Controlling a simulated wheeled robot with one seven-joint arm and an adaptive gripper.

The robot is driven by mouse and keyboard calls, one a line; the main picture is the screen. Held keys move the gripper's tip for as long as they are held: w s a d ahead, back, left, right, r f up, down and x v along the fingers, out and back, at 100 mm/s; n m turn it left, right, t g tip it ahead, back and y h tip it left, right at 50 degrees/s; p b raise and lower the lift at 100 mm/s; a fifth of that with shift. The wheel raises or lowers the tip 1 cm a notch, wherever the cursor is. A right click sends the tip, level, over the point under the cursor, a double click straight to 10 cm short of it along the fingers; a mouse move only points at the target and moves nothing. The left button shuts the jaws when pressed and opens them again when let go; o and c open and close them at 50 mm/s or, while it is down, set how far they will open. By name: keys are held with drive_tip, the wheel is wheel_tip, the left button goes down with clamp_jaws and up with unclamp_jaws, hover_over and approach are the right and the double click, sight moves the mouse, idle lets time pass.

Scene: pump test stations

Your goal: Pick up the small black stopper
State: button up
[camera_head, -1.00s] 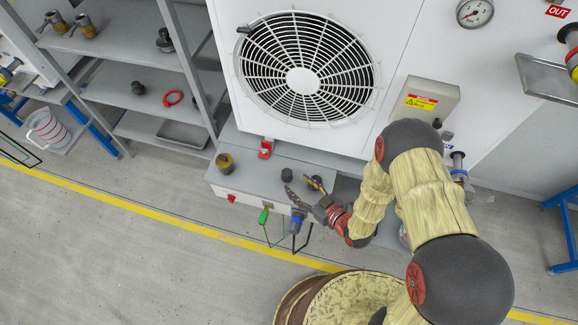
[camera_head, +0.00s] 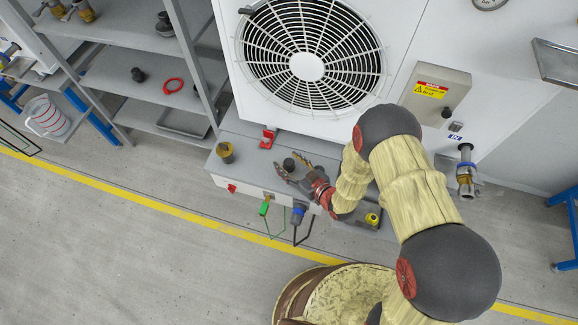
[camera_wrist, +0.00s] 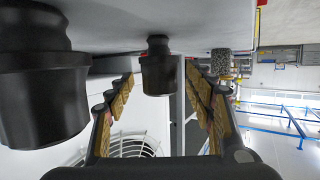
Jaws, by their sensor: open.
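The small black stopper (camera_head: 289,164) stands on the grey bench top below the fan, level with my gripper's fingers. My gripper (camera_head: 292,168) is open, its two fingers reaching toward the stopper. In the wrist view, which looks upside down, a black stopper-shaped piece (camera_wrist: 158,70) shows in the gap between the open fingers (camera_wrist: 158,100). No contact with either finger is visible. A larger-looking, similar black piece (camera_wrist: 40,85) is close to the camera at the left, outside the fingers. I cannot tell where it is in the head view.
On the bench (camera_head: 240,175) stand a brass fitting (camera_head: 225,152) and a red part (camera_head: 267,138). A white fan unit (camera_head: 310,70) rises behind. Blue (camera_head: 298,212) and green (camera_head: 264,208) handles stick out in front. A knurled dark piece (camera_wrist: 233,70) shows beyond the right finger.

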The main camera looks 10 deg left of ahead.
drive_tip(key=shift+c, duration=0.6)
drive_tip(key=c, duration=1)
drive_tip(key=shift+r, duration=0.1)
